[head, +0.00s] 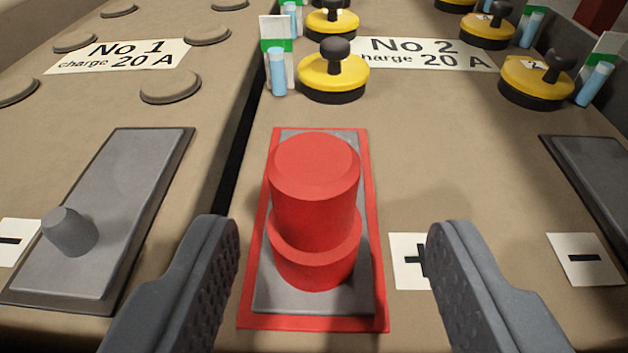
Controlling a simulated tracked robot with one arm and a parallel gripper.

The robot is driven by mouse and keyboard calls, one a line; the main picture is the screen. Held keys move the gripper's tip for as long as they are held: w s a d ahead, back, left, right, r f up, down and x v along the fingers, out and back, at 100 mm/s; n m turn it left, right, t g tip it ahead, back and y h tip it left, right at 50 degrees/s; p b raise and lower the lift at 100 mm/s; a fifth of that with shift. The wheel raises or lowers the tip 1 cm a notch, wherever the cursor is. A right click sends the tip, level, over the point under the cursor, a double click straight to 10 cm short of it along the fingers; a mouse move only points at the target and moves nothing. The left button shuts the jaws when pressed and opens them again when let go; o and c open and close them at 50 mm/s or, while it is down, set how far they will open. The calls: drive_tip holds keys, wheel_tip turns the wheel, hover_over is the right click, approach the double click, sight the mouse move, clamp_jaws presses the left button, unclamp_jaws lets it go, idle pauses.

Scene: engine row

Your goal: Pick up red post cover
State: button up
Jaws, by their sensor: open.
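The red post cover (314,205) is a stepped red cylinder with a wider lower ring. It stands upright on a grey plate (315,303) with a red border, on the No 2 battery. My gripper (334,250) is open, with one dark ribbed finger to the left of the cover and one to the right. Both fingers are apart from the cover, with a gap on each side. Whatever is under the cover is hidden.
A bare grey post (69,231) stands on a plate at left, on the No 1 battery. A dark gap (239,150) separates the batteries. Another grey plate (597,172) lies at right.

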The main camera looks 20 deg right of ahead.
sight(311, 215)
drive_tip(key=x, duration=0.1)
drive_tip(key=b+x, duration=0.1)
drive_tip(key=x, duration=0.3)
drive_tip(key=shift+w+a+r, duration=0.1)
drive_tip(key=shift+w+a, duration=0.05)
drive_tip(key=shift+a, duration=0.15)
drive_tip(key=c, duration=1.1)
drive_tip(key=shift+r, duration=0.15)
